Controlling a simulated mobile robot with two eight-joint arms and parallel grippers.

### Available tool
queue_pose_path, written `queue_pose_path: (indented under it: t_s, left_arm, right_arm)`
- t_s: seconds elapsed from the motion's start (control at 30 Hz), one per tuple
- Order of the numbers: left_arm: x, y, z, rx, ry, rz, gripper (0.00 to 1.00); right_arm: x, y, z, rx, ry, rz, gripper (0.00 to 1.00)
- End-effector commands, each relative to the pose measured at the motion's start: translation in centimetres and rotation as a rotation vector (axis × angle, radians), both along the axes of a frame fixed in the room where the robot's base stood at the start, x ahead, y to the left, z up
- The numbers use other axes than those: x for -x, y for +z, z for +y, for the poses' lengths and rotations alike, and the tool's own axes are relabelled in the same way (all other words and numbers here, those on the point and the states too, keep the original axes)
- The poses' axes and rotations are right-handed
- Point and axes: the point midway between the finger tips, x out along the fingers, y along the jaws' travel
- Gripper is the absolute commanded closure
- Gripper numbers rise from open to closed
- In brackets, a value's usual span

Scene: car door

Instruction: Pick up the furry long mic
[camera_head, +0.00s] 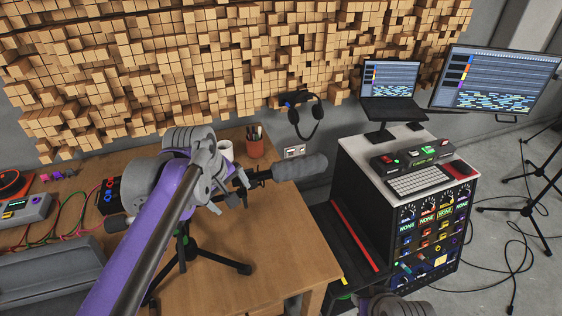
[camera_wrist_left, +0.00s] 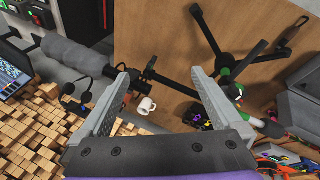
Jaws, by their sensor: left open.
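The furry long mic (camera_head: 300,168) is a grey fuzzy cylinder on a dark mount, lying roughly level above the right part of the wooden table. It also shows at upper left in the left wrist view (camera_wrist_left: 70,52). My left gripper (camera_head: 232,191) is open, just left of the furry part, by the dark rear end of the mount. In the left wrist view a thin dark rod of the mount passes between and beyond the open fingers (camera_wrist_left: 162,76); I cannot tell whether they touch it. The black tripod stand (camera_head: 190,252) is partly hidden by my arm.
A white mug (camera_head: 226,150) and a pen cup (camera_head: 255,145) stand behind the mic. A rack cabinet (camera_head: 345,165) with a laptop (camera_head: 390,78) stands right. The table's front right is clear.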

Motion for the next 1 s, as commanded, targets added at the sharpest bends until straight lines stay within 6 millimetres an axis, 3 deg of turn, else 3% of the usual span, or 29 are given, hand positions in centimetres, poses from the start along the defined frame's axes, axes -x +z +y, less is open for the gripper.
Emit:
queue_pose_path:
  t_s: [0.1,0.3,0.5,0.73,1.0]
  left_arm:
    - [-4.7,1.2,-1.4,0.099,0.185,0.081,0.0]
    - [-11.7,2.6,-3.9,0.246,0.507,0.213,0.0]
    - [-16.8,1.9,-6.4,0.353,0.819,0.349,0.0]
    - [-19.0,0.4,-8.1,0.408,1.042,0.447,0.0]
    - [-19.4,-1.8,-8.8,0.416,1.086,0.467,0.0]
  right_arm:
    - [0.5,-0.7,0.0,0.0,0.0,0.009,0.62]
    - [0.5,-0.6,0.0,0.0,0.0,0.008,0.62]
    - [0.4,-0.6,0.0,0.0,0.0,0.007,0.62]
    - [0.4,-0.6,0.0,0.0,0.0,0.007,0.62]
    - [0.9,-1.3,0.0,0.0,0.0,0.016,0.62]
